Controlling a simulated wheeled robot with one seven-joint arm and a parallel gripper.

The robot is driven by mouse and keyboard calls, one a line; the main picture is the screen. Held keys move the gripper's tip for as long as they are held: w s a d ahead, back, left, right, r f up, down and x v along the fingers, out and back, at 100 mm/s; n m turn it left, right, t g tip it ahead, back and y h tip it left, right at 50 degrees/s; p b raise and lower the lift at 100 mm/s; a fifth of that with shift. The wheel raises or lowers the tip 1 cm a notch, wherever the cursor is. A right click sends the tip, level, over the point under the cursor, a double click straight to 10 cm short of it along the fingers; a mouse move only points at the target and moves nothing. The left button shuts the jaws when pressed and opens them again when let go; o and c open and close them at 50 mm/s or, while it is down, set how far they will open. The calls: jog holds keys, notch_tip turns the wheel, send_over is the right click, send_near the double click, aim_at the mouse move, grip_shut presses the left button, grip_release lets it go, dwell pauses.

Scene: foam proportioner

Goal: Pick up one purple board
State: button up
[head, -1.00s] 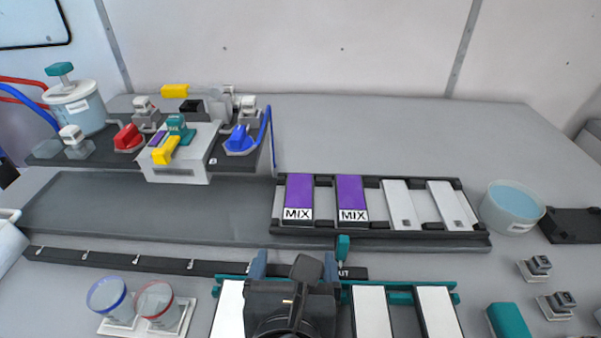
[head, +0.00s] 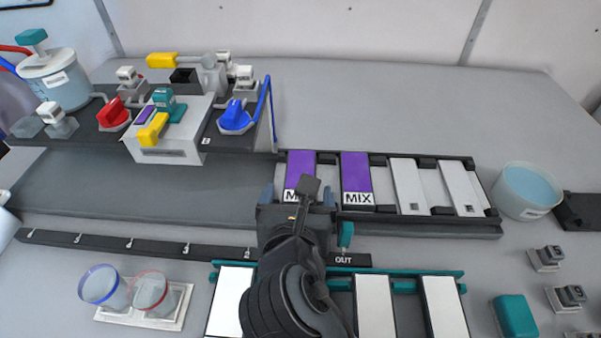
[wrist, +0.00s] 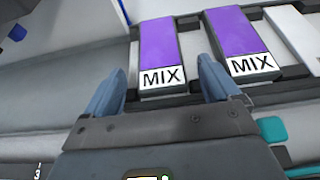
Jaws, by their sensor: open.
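Two purple boards with white MIX labels lie side by side in a black rack. The left purple board (head: 301,164) is partly hidden by my gripper in the head view; it also shows in the wrist view (wrist: 157,45). The right purple board (head: 356,173) is clear in the head view and shows in the wrist view (wrist: 235,35). My gripper (head: 298,195) is open and empty, in front of the left board's label end. In the wrist view its fingers (wrist: 167,90) are spread, one each side of the left board's label, with the board beyond them.
White boards (head: 408,186) fill the rack's right slots. A teal rack (head: 405,284) with white boards lies nearer me. A blue-liquid bowl (head: 527,188) stands right of the black rack. Two cups (head: 103,287) stand at front left. The machine (head: 170,135) is at back left.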

jog(key=shift+x, duration=0.75)
jog(key=shift+c, duration=0.3)
jog(key=c, duration=1)
jog(key=shift+r, duration=0.1)
